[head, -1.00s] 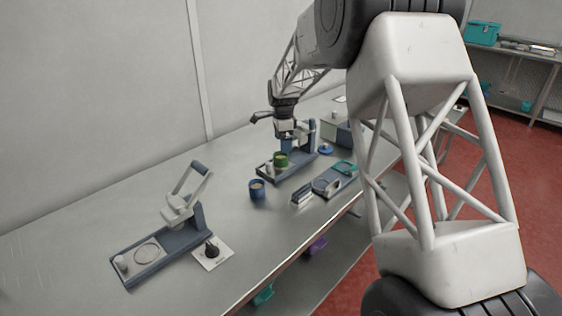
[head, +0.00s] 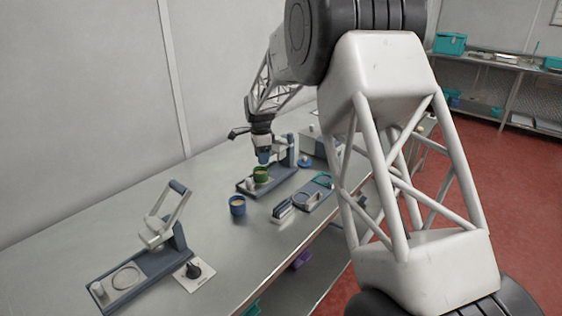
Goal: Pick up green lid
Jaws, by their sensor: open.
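A small round green thing (head: 260,175) sits on the blue base of the far stand. It is too small to tell whether it is the green lid alone or a green pot with its lid. My gripper (head: 263,161) points down just above the green thing, with blue fingertips close to its top. The gripper is open. I cannot tell whether the fingertips touch the green thing. A flat teal-green ring (head: 323,180) lies on a dark tray to the right of the stand.
The far stand's upright (head: 291,150) rises close to my gripper's right. A blue cup (head: 237,205) and a grey rack (head: 283,211) stand nearer. A second stand (head: 165,250) and a white card (head: 194,274) are at the near left.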

